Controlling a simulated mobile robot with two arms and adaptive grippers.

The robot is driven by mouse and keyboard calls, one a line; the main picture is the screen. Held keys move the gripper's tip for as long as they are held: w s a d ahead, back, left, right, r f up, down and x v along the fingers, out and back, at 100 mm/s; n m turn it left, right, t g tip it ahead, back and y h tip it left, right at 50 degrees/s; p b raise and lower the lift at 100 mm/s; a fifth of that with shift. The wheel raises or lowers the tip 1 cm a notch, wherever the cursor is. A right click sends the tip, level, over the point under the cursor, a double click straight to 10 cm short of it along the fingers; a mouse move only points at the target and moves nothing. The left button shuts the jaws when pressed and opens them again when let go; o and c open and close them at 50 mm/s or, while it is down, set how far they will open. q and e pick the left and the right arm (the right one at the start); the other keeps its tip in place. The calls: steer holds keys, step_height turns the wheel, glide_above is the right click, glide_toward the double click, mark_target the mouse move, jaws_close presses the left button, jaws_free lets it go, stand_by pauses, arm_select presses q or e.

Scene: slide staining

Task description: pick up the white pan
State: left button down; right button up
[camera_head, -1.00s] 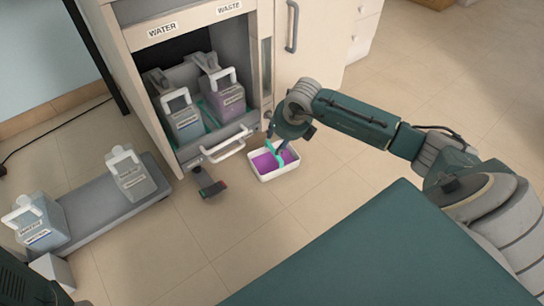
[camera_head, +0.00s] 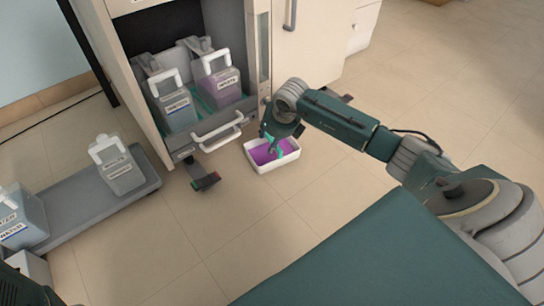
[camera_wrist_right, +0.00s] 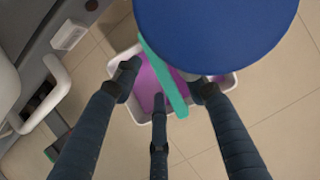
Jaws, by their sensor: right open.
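The white pan (camera_head: 279,163) sits on the floor in front of the open cabinet, with purple inside it. In the right wrist view the pan (camera_wrist_right: 228,84) lies below my fingers, and a teal strip (camera_wrist_right: 166,77) crosses over the purple. My right gripper (camera_head: 277,140) is at the back of the pan in the head view. In the wrist view its dark fingers (camera_wrist_right: 165,86) are spread over the pan, open. I cannot tell whether they touch it. A large blue round surface hides the pan's upper part there. My left gripper is not in view.
The open cabinet holds two jugs (camera_head: 176,109) (camera_head: 222,84), with a white handle (camera_head: 218,134) below them, close left of the pan. A grey low platform (camera_head: 75,198) with two more jugs (camera_head: 118,168) (camera_head: 20,218) stands left. A green surface (camera_head: 385,255) fills the lower right.

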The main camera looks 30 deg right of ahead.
steer(key=shift+r, duration=0.1)
steer(key=shift+f, duration=0.3)
stand_by(0.5)
steer(key=shift+c, duration=0.5)
steer(key=shift+w, duration=0.1)
jaws_close()
